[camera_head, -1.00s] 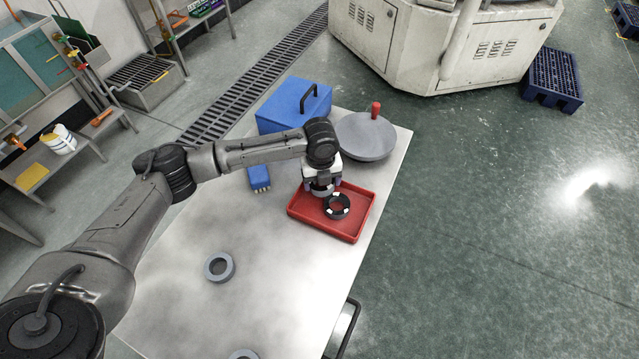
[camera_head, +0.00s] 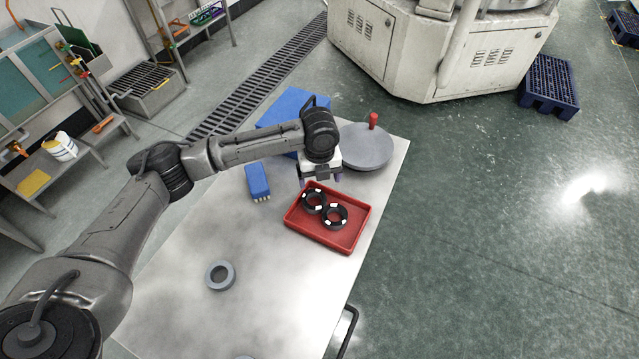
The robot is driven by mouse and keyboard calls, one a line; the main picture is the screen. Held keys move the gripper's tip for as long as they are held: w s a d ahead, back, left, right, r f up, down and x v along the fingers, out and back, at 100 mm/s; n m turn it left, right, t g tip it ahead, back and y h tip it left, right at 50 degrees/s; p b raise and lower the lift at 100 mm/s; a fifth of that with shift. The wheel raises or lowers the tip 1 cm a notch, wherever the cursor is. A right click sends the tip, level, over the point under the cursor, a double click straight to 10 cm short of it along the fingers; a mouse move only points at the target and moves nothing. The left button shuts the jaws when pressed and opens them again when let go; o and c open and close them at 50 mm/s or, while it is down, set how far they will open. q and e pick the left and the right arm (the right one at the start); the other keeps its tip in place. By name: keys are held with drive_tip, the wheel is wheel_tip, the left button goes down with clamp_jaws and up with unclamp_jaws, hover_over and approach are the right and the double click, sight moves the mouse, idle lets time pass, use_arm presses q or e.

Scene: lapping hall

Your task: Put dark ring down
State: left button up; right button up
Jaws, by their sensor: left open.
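Two dark rings with white marks lie in the red tray (camera_head: 357,235). One dark ring (camera_head: 314,201) is at the tray's back left, and the other dark ring (camera_head: 334,216) lies close beside it toward the middle; I cannot tell whether they touch. My left gripper (camera_head: 320,183) is open and empty, over the tray's back edge just behind the rings. Its fingers are partly hidden by the wrist. My right gripper is not in view.
A grey ring (camera_head: 220,275) lies on the metal table (camera_head: 180,310), with another at the bottom edge. A blue brush-like block (camera_head: 257,181), a blue box (camera_head: 283,107) and a grey round plate with red handle (camera_head: 366,150) stand around my left arm. The table's middle is clear.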

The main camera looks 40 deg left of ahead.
use_arm(q)
drive_tip(key=shift+r+p, duration=0.35)
drive_tip(key=shift+r, duration=1.45)
drive_tip(key=shift+s, duration=0.1)
